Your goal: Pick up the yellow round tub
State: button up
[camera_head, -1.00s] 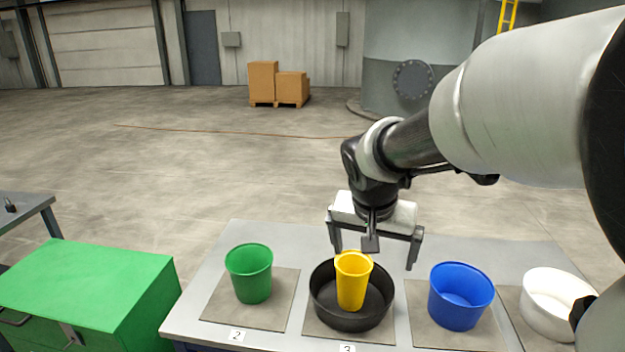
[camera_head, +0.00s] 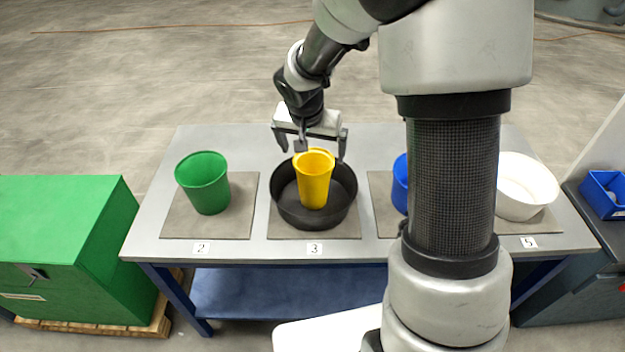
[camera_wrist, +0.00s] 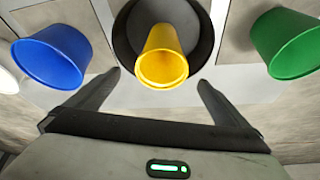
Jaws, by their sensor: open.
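The yellow round tub (camera_head: 314,180) stands upright inside a wide black pan (camera_head: 284,207) on the mat labelled 3. In the wrist view the yellow tub (camera_wrist: 162,58) is ahead of my gripper (camera_wrist: 158,78), roughly centred between its two spread fingers, with the black pan (camera_wrist: 124,40) around it. In the head view my gripper (camera_head: 312,150) is open and empty, above and just behind the yellow tub. I cannot tell the exact gap between the fingers and the tub's rim.
A green tub (camera_head: 205,183) stands on the mat left of the pan. A blue tub (camera_head: 400,184), partly hidden by my arm, and a white tub (camera_head: 524,188) stand to the right on the grey table (camera_head: 150,236). A green cabinet (camera_head: 60,220) is at the left.

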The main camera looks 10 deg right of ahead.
aim_at(313, 158)
jog(key=shift+w+x, duration=0.15)
jog(key=shift+x, duration=1.5)
jog(key=shift+w+x, duration=0.2)
jog(key=shift+x, duration=1.4)
jog(key=shift+a+r, duration=0.1)
jog(key=c, duration=1.5)
jog(key=shift+o, duration=0.2)
